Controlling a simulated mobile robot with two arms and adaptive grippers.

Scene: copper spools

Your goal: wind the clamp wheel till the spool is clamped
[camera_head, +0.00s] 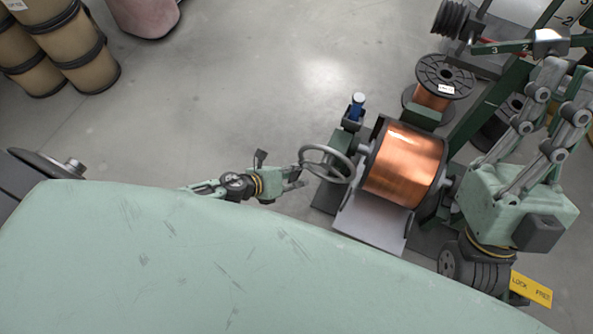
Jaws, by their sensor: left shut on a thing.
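The clamp wheel (352,171) is a grey ring with spokes, on the left side of the spool stand. The copper spool (404,165) lies on its side right of the wheel, between dark flanges. My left gripper (297,178) reaches in from the left and is shut on the wheel's left rim; the exact contact is small in view. My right gripper (520,195) is large at the right, beyond the spool. Its linkages point up and right, and I cannot tell how far its fingers are apart.
A second copper spool (432,96) stands behind the stand. A yellow lock label (531,289) is at lower right. Tan drums (58,45) stand at upper left. The grey floor (220,90) between is clear. My green body covers the lower left.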

